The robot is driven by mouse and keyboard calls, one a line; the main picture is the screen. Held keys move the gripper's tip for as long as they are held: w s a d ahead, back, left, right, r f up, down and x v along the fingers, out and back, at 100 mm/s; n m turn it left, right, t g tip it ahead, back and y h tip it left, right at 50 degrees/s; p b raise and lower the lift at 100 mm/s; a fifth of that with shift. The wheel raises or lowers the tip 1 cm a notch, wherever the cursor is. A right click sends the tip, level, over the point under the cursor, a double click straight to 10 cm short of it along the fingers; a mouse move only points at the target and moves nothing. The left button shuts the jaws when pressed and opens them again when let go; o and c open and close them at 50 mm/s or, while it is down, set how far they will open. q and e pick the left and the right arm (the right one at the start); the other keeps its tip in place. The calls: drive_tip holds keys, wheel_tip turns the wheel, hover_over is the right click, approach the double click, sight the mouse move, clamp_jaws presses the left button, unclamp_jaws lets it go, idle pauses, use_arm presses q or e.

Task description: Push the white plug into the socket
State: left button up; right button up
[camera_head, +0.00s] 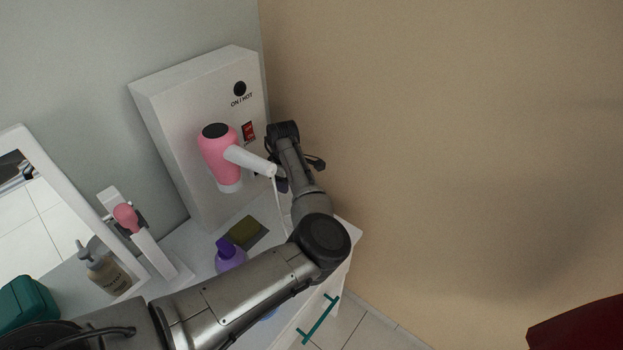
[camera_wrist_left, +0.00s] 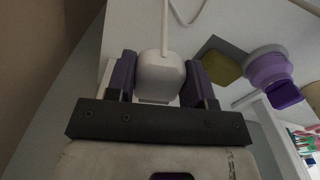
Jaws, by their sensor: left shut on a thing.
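My left gripper (camera_head: 281,184) is beside the lower right part of the white wall box (camera_head: 175,125), partly hidden by my arm and the hair dryer. In the left wrist view, its two purple fingers are shut on the white plug (camera_wrist_left: 158,76). A white cord (camera_wrist_left: 165,30) runs away from the plug. The plug itself cannot be made out in the head view. I cannot make out the socket clearly, or whether the plug touches it. My right gripper is not in view.
A pink hair dryer (camera_head: 216,152) with a white handle hangs on the box. A purple bottle (camera_head: 230,257), an olive sponge (camera_head: 244,231) and a soap dispenser (camera_head: 104,272) stand or lie on the white counter. A mirror (camera_head: 45,215) is at left. The beige wall (camera_head: 450,120) at right is bare.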

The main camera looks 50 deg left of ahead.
use_arm(q)
drive_tip(key=shift+s+d+m, duration=0.55)
drive_tip(key=shift+d+m, duration=0.15)
drive_tip(key=shift+d, duration=0.2)
drive_tip(key=shift+s+m, duration=0.1)
drive_tip(key=shift+m, duration=0.3)
drive_tip(key=shift+a+r+m, duration=0.1)
drive_tip(key=shift+a+m, duration=0.2)
drive_tip(key=shift+d, duration=0.15)
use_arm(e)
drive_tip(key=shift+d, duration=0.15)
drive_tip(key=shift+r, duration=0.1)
